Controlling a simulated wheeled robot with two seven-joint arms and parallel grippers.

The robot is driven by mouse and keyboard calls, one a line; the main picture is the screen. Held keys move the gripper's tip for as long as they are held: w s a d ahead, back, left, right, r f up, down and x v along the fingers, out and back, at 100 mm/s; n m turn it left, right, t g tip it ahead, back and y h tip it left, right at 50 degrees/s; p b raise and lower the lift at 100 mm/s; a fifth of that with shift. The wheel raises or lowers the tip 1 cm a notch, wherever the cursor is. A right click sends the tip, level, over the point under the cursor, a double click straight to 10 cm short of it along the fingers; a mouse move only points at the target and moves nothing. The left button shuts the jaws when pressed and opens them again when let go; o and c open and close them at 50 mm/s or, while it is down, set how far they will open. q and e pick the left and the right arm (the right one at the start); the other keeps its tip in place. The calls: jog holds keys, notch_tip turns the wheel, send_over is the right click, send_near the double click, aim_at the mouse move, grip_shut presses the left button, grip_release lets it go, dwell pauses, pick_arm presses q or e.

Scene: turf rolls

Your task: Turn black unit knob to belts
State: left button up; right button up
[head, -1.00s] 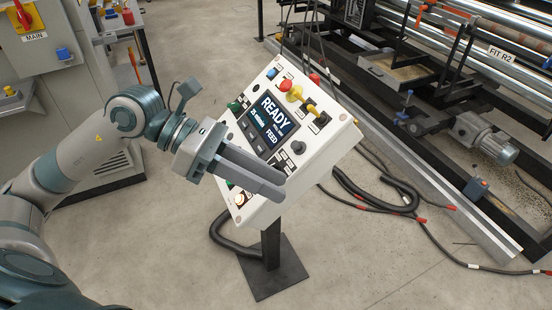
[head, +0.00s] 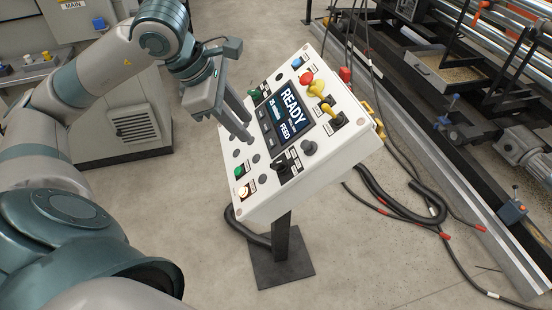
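The white control panel (head: 306,206) stands tilted on a post, with a lit screen (head: 285,115) reading READY and FEED. Black selector knobs show on its face: one (head: 284,166) below the screen and a round dark one (head: 309,148) to its right. Their small labels are too small to read, so I cannot tell which is the unit knob. My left gripper (head: 249,128) hangs over the panel's left part, left of the screen and up-left of the black knobs. Its two fingers are apart with nothing between them. My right gripper is out of view.
A red button (head: 306,78) and yellow switches (head: 329,108) sit on the panel's upper right. Green (head: 239,172) and white (head: 243,191) buttons are at its lower left. Black cables (head: 397,207) lie on the floor beside a machine frame at right. A grey cabinet (head: 110,125) stands behind my arm.

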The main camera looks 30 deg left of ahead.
aim_at(277, 163)
pick_arm(q)
jog(key=shift+w+f, duration=0.1)
